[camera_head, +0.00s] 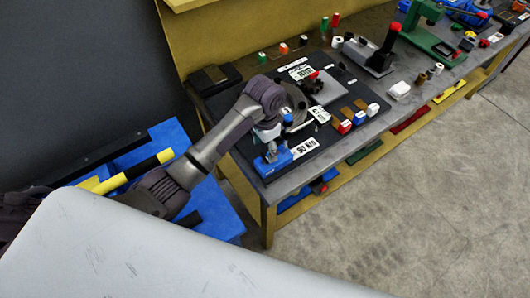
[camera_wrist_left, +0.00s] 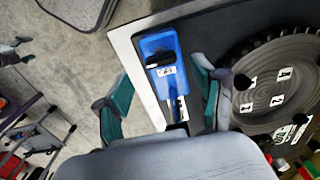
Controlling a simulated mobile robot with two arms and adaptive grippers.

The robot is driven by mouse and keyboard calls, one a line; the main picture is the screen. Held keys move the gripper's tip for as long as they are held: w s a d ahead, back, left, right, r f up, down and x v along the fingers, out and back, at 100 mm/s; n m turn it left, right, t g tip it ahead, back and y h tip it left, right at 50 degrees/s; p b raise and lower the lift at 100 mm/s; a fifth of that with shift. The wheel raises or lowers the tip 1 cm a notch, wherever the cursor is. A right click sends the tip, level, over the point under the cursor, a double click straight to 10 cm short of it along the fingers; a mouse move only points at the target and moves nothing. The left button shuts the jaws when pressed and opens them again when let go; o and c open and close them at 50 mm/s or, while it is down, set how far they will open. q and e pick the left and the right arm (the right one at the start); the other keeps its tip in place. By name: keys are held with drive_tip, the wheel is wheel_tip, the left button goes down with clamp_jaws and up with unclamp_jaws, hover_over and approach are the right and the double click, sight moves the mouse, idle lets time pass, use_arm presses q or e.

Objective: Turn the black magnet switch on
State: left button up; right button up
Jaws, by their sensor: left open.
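The black magnet switch (camera_wrist_left: 160,57) is a small dark knob on top of a blue magnet base (camera_wrist_left: 164,85) with a white label. The blue base (camera_head: 275,162) sits at the near left corner of the dark plate in the head view. The switch is too small to make out there. My left gripper (camera_head: 268,140) is above the base. In the left wrist view my left gripper (camera_wrist_left: 163,88) is open, with one teal-padded finger on each side of the blue base, apart from it in the picture. My right gripper is not in view.
A round grey slotted disc (camera_wrist_left: 280,80) with white number labels lies close right of the base. Red, blue and white blocks (camera_head: 359,117) stand farther right on the dark plate. The workbench (camera_head: 262,192) edge lies just in front of the base.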

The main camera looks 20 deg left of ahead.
sight(265, 156)
use_arm(q)
wheel_tip(265, 156, up, 8)
idle(0.5)
drive_tip(key=shift+f, duration=0.1)
